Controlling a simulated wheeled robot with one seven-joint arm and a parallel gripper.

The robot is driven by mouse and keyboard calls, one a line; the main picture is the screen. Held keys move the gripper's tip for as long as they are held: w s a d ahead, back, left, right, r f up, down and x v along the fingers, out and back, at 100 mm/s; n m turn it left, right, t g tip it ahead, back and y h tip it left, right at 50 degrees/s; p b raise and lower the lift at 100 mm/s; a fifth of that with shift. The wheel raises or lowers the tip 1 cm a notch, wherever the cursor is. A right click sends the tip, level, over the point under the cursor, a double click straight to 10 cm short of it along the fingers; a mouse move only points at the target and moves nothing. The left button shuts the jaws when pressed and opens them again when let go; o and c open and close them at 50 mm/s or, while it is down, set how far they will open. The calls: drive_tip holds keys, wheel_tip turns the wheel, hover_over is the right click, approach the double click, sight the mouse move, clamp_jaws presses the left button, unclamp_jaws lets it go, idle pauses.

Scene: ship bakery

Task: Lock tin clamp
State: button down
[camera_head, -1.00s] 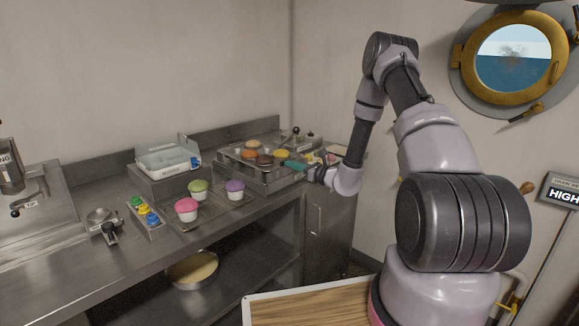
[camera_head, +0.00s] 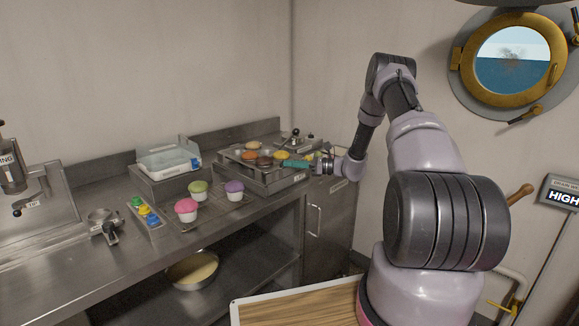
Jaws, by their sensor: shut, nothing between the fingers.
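A muffin tin (camera_head: 238,158) holding several orange, yellow and brown cakes sits in a raised metal holder (camera_head: 262,184) at the right end of the counter. My gripper (camera_head: 319,164) is just right of the teal bar, at about the same height. It is shut and empty. I cannot tell whether it touches the bar. The clamp's latch is not clear from here.
Fittings with black knobs (camera_head: 295,134) stand behind the tin. A cabinet (camera_head: 328,222) stands below my gripper. The floor beside it is partly hidden by my arm.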

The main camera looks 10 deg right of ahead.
drive_tip(key=shift+w+a+n+g+y, duration=0.35)
drive_tip(key=shift+w+n+g, duration=0.3)
drive_tip(key=shift+g, duration=0.35)
drive_tip(key=shift+w+a+n+g+y, duration=0.3)
drive_tip(key=shift+w+n+g, duration=0.35)
drive_tip(key=shift+g, duration=0.35)
